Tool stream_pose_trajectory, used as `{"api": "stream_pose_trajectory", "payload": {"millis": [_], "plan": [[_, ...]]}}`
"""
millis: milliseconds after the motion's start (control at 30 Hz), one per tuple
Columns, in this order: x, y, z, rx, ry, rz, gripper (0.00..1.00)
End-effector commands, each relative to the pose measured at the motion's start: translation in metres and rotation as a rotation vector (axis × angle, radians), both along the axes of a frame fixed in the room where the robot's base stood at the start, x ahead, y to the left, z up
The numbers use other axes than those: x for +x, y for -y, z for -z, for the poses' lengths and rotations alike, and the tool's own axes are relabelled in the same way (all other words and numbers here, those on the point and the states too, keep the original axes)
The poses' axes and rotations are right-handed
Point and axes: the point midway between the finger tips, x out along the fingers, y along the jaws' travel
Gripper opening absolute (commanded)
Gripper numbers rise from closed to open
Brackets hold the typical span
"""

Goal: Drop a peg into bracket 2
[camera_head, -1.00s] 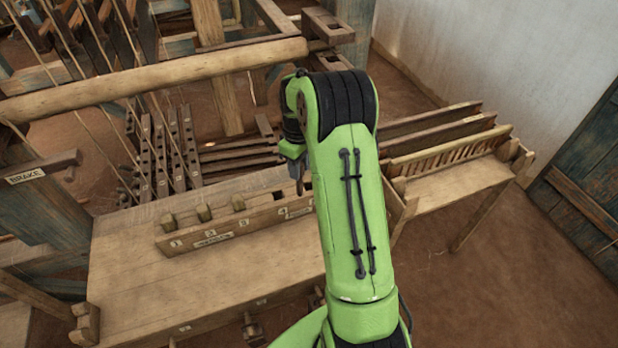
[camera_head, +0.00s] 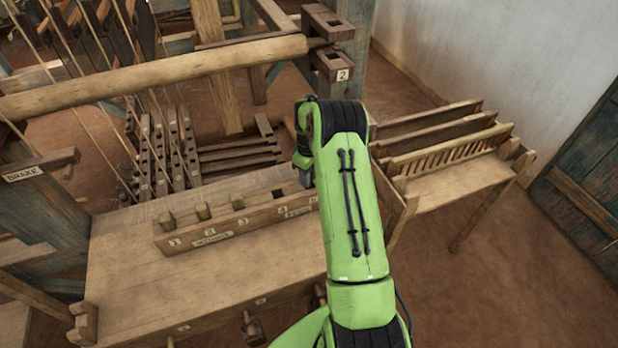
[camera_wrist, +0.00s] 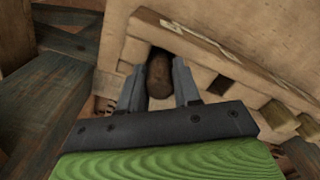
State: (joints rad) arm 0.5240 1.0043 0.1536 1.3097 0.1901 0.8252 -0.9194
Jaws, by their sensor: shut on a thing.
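My gripper (camera_wrist: 160,85) is shut on a brown, round-ended peg (camera_wrist: 159,74) in the wrist view. The peg is at a square opening near the end of the wooden peg rack (camera_wrist: 117,48); how deep it sits I cannot tell. Bracket 2 (camera_head: 333,63) is a wooden block on the loom post with a dark square opening and a "2" label. It is above and behind my arm, apart from the gripper.
Another bracket (camera_head: 327,22) is above bracket 2. A thick round beam (camera_head: 150,78) crosses left of the brackets. A slatted rack (camera_head: 450,155) stands at right. The bench front (camera_head: 140,290) is mostly clear.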

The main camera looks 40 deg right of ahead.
Motion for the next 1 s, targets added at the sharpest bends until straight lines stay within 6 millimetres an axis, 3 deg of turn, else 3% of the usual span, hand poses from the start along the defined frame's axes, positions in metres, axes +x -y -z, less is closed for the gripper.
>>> {"api": "stream_pose_trajectory", "payload": {"millis": [67, 433, 467, 600, 933, 1000], "plan": [[0.000, 0.000, 0.011, -0.001, 0.000, 0.001, 0.03], [0.000, 0.001, 0.017, -0.002, 0.001, 0.002, 0.03], [0.000, 0.001, 0.017, -0.002, 0.001, 0.002, 0.34], [0.000, 0.000, 0.016, -0.001, 0.000, 0.002, 0.55], [0.000, 0.000, 0.014, 0.000, 0.001, 0.001, 0.58], [0.001, 0.001, 0.006, -0.003, 0.003, 0.002, 0.58]]}}
